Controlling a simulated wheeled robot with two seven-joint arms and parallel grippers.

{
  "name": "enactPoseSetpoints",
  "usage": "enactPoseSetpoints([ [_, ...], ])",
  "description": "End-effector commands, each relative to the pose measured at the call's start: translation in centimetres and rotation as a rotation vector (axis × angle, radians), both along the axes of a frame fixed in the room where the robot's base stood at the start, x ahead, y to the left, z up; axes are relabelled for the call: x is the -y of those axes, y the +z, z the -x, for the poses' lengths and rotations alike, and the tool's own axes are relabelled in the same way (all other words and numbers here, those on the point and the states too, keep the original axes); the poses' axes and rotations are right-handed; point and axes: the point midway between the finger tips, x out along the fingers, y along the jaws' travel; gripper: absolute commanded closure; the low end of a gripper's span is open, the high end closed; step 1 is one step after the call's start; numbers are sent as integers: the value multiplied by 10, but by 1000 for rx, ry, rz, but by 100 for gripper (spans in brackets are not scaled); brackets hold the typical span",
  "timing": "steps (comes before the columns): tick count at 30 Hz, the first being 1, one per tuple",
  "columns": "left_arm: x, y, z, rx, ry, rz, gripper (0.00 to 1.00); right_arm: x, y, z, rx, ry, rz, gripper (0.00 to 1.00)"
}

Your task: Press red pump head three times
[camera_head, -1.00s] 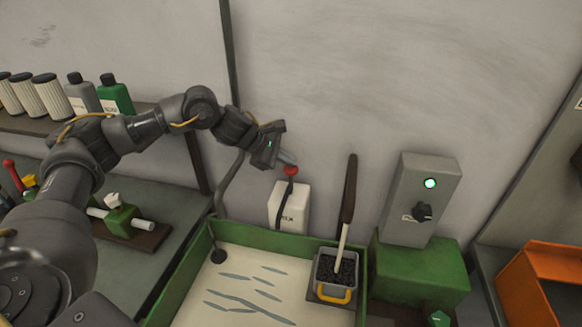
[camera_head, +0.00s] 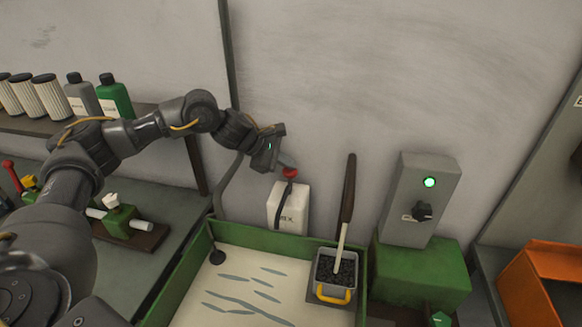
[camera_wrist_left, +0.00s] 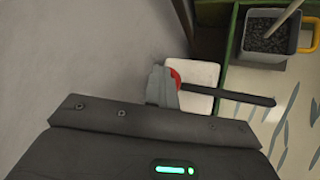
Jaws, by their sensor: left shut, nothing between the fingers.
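The red pump head (camera_head: 290,173) sits on top of a white pump bottle (camera_head: 288,208) against the grey wall, behind the green-edged tray. A dark spout runs from the head. My left gripper (camera_head: 286,161) is shut with nothing between its fingers, and its tips are at the top of the red head. In the left wrist view the fingertips (camera_wrist_left: 163,86) cover part of the red head (camera_wrist_left: 175,77), with the white bottle (camera_wrist_left: 203,75) below. I cannot tell whether the tips press on it. My right gripper is not in view.
A green-walled tray (camera_head: 300,242) lies in front of the bottle. A grey bin (camera_head: 338,278) of dark bits holds a long-handled tool (camera_head: 348,190). A grey control box (camera_head: 425,190) with a green light stands to the right, and bottles line a shelf (camera_head: 30,125) at left.

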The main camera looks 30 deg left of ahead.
Motion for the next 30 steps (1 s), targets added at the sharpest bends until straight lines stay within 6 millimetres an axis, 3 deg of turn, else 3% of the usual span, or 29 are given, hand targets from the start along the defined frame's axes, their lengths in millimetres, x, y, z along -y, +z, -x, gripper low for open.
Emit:
enactPoseSetpoints([
  [1,-3,-10,3,-16,3,-6,100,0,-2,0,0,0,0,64],
  [30,-4,-17,3,-21,5,-8,100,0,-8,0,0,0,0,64],
])
